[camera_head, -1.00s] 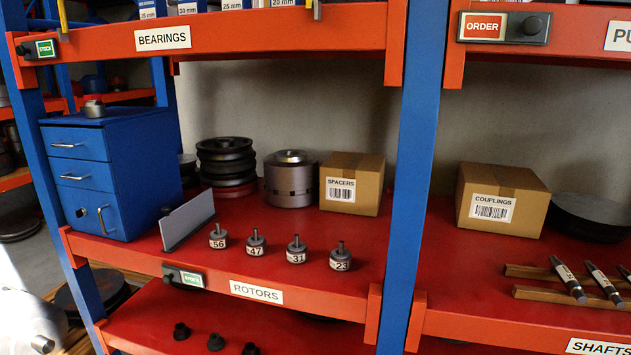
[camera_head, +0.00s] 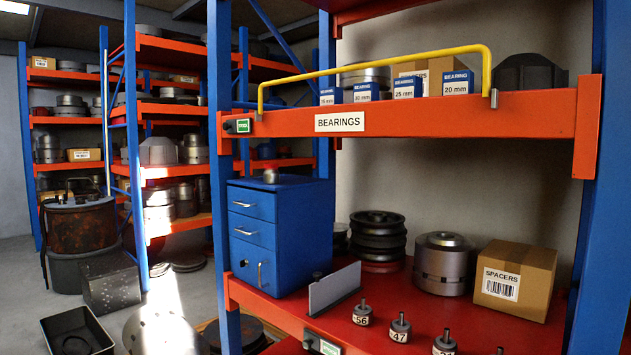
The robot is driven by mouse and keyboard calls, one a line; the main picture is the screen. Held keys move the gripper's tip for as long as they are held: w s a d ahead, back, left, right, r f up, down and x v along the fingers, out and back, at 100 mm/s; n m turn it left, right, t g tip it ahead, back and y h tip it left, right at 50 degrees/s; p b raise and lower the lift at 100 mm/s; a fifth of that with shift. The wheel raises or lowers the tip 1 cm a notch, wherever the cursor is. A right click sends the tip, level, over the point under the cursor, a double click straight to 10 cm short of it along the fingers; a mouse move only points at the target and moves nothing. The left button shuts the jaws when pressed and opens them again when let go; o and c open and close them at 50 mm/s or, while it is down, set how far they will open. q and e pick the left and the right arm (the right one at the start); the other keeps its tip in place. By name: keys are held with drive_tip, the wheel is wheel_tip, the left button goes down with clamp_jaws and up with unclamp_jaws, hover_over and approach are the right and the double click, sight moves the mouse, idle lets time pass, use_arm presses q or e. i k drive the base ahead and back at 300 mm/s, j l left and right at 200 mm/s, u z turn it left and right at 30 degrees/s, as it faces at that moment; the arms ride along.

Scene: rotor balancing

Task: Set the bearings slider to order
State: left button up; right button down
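The bearings slider (camera_head: 237,126) is a small dark block with a knob and a green label, at the left end of the orange beam marked BEARINGS (camera_head: 340,122). The green window shows at the right part of the slider, with the dark knob left of it. Its lettering is too small to read for sure. Several blue-and-white bearing boxes (camera_head: 408,88) stand on the shelf above the beam, behind a yellow rail (camera_head: 375,62). Neither of my grippers shows in the head view.
A blue drawer cabinet (camera_head: 282,230) stands on the red shelf below. Numbered rotors (camera_head: 400,328), a grey upright plate (camera_head: 334,288), a SPACERS box (camera_head: 516,280) and another slider (camera_head: 320,343) are there too. Open floor with a black tray (camera_head: 77,332) lies left.

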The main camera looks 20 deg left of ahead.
sight(230, 126)
drive_tip(key=u, duration=1.25)
drive_tip(key=i+j+z, duration=0.15)
drive_tip(key=z, duration=0.25)
drive_tip(key=i+j+z, duration=0.25)
drive_tip(key=z, duration=0.2)
drive_tip(key=i+j, duration=0.2)
drive_tip(key=i+j+z, duration=0.1)
drive_tip(key=j, duration=0.35)
drive_tip(key=i+j, duration=0.25)
drive_tip(key=i+j+z, duration=0.1)
drive_tip(key=j, duration=0.3)
drive_tip(key=i+j, duration=0.25)
drive_tip(key=j, duration=0.15)
drive_tip(key=i+j+z, duration=0.1)
drive_tip(key=j, duration=0.25)
drive_tip(key=i+j, duration=0.2)
drive_tip(key=j, duration=0.15)
